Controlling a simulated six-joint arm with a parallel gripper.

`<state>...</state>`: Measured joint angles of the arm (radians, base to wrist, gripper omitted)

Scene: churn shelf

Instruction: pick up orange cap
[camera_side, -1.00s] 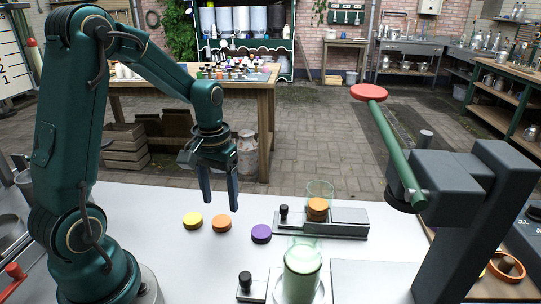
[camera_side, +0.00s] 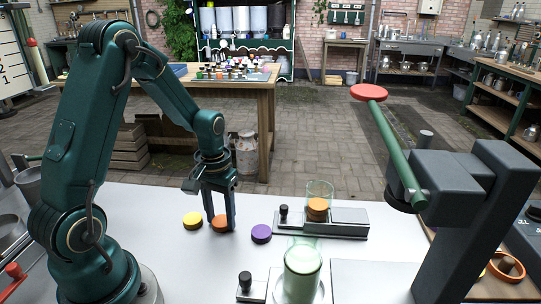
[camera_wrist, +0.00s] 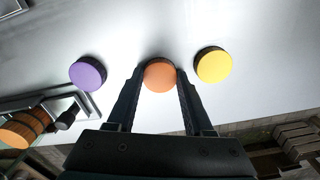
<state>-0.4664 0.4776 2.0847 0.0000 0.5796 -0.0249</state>
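The orange cap (camera_side: 220,223) lies on the white table between a yellow cap (camera_side: 192,219) and a purple cap (camera_side: 261,233). My gripper (camera_side: 221,227) is lowered over the orange cap, with one finger on each side of it. In the wrist view the orange cap (camera_wrist: 159,76) sits between the two fingertips (camera_wrist: 160,75). The fingers stand apart, close to the cap's sides; I cannot tell whether they touch it. The yellow cap (camera_wrist: 213,65) is to the right and the purple cap (camera_wrist: 88,73) to the left in that view.
A metal fixture (camera_side: 345,222) holding an orange-brown piece (camera_side: 318,207) in a clear green cup stands right of the caps. A green jar (camera_side: 302,275) is in front. A lever press (camera_side: 440,190) with a red knob is at the right.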

